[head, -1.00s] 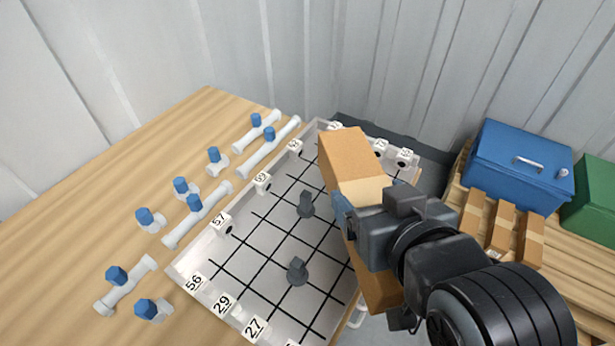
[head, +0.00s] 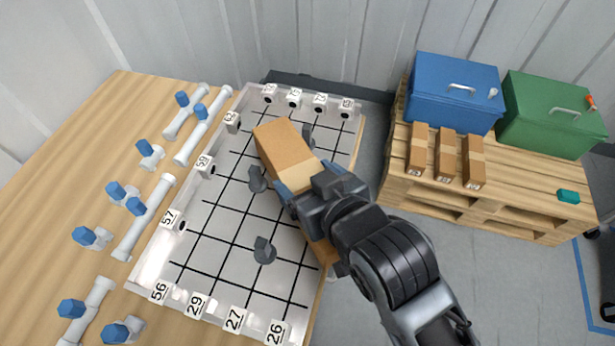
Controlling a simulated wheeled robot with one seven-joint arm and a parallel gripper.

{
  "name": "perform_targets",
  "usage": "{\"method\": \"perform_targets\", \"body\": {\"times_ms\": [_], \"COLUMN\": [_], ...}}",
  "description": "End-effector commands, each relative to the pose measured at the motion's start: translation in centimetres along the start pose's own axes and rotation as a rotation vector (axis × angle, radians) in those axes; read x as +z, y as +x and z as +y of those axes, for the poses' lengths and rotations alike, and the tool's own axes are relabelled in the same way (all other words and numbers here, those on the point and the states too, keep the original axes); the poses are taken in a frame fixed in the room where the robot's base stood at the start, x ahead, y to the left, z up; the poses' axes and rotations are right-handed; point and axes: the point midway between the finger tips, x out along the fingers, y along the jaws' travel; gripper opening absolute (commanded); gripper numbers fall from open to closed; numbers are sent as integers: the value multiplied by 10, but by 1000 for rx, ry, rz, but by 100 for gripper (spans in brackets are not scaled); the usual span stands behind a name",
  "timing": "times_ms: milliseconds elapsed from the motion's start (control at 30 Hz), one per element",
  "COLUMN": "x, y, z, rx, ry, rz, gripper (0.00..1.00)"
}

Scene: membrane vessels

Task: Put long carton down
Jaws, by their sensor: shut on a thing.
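The long carton (head: 283,146) is a brown cardboard box with a paler tape band. My gripper (head: 303,194) is shut on it around its middle. The carton lies slantwise in the picture over the right part of the white gridded tray (head: 215,222). Its lower end (head: 322,252) shows past my gripper near the tray's right edge. My gripper and wrist hide part of its middle. I cannot tell whether the carton touches the tray or hangs above it.
Grey pegs (head: 264,250) stand on the grid, and numbered blocks (head: 234,318) line the tray. White tube pieces with blue caps (head: 145,215) lie on the wooden table at left. A pallet (head: 480,205) at right bears a blue box (head: 455,95), a green box (head: 553,115) and three small cartons (head: 445,155).

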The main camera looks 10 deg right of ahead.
Motion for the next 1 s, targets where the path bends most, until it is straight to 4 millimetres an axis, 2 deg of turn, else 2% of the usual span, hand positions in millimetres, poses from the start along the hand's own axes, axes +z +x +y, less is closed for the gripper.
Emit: {"method": "perform_targets", "body": {"times_ms": [367,400,567,867,1000], "x": [3,4,3,0,2], "y": [2,2,2,0,-12], "z": [0,0,0,0,0], "rx": [0,0,0,0,1], "ry": [0,0,0,0,0], "rz": [3,1,1,1,0], "gripper": [37,83,98,100,100]}}
